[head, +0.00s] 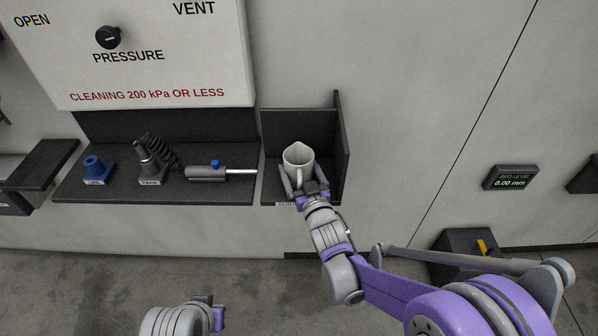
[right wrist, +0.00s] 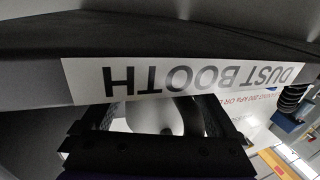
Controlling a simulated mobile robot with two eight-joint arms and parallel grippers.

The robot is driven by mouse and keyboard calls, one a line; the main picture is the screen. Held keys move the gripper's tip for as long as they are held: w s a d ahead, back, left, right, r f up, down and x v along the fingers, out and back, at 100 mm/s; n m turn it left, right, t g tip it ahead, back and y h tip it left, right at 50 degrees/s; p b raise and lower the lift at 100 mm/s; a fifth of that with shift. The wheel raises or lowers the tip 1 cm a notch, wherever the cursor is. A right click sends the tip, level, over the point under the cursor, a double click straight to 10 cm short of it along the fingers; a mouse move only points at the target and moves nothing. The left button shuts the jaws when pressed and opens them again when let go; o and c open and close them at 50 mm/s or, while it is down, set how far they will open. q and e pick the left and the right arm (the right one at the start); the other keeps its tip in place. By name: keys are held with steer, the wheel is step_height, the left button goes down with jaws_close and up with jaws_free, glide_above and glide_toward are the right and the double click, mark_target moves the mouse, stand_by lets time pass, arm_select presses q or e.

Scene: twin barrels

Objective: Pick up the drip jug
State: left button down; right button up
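The drip jug is a pale jug (head: 298,157) with a spout and a handle facing me, upright in a dark corner booth on the wall. My right gripper (head: 303,180) reaches in from the front, its fingers spread on either side of the jug around the handle. In the right wrist view the jug (right wrist: 152,113) shows between the two dark fingers of the gripper (right wrist: 157,122), partly hidden by the label. Whether the fingers touch it is unclear. My left gripper (head: 216,315) is low in the head view, away from the jug; its fingers are not clear.
The booth (head: 343,140) has back and right side walls; its front label (right wrist: 190,75) reads DUST BOOTH. Left of it, a dark shelf (head: 110,190) holds a blue fitting (head: 95,168), a coiled-hose part (head: 148,165) and a grey cylinder tool (head: 207,174). A pressure panel (head: 150,70) hangs above.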

steer(key=c, duration=0.5)
